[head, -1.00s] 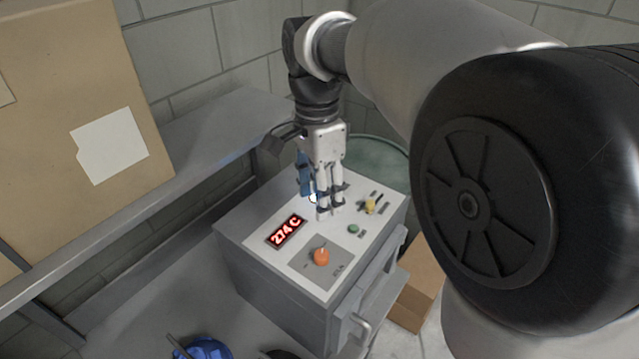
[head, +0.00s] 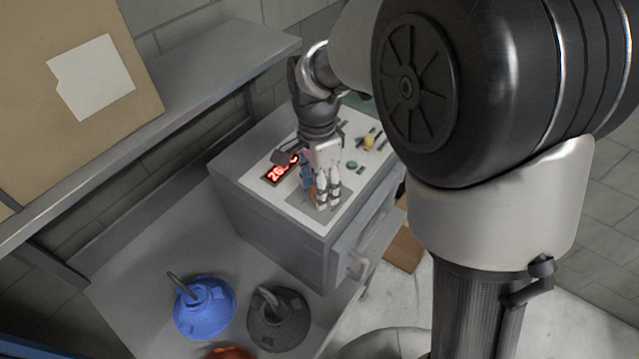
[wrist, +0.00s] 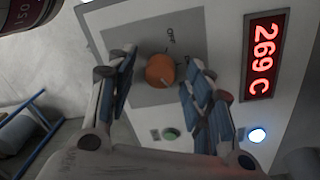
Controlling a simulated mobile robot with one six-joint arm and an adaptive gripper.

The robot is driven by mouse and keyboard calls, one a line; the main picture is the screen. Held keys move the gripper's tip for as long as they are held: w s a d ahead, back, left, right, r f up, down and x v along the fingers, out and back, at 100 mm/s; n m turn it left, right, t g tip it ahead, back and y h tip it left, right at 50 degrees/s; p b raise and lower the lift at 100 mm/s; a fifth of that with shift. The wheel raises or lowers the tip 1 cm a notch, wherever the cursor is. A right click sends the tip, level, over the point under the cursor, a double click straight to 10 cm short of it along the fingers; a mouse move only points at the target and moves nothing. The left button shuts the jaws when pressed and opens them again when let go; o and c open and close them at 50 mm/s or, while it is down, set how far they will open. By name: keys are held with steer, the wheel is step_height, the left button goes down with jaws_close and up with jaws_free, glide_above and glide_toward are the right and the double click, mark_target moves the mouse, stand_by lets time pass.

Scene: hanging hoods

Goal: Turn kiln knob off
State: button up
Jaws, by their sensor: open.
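The kiln (head: 262,215) is a grey box on the table with a pale control panel on top. Its orange knob (wrist: 160,71) sits on a grey plate, with an OFF mark beside it in the wrist view. A small light mark on the knob points away from OFF. In the head view the knob is mostly hidden behind my gripper (head: 325,205). My gripper is open, its fingers on either side of the knob in the wrist view; I cannot tell whether they touch it. The red display (wrist: 264,56) reads 269 C.
A green button (head: 351,165) and a yellow knob (head: 369,142) sit on the panel. A blue hood (head: 207,312) and a dark grey hood (head: 278,325) lie on the table in front. A shelf (head: 190,95) with a cardboard box (head: 40,140) is at left.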

steer(key=c, duration=1)
steer(key=shift+c, duration=0.2)
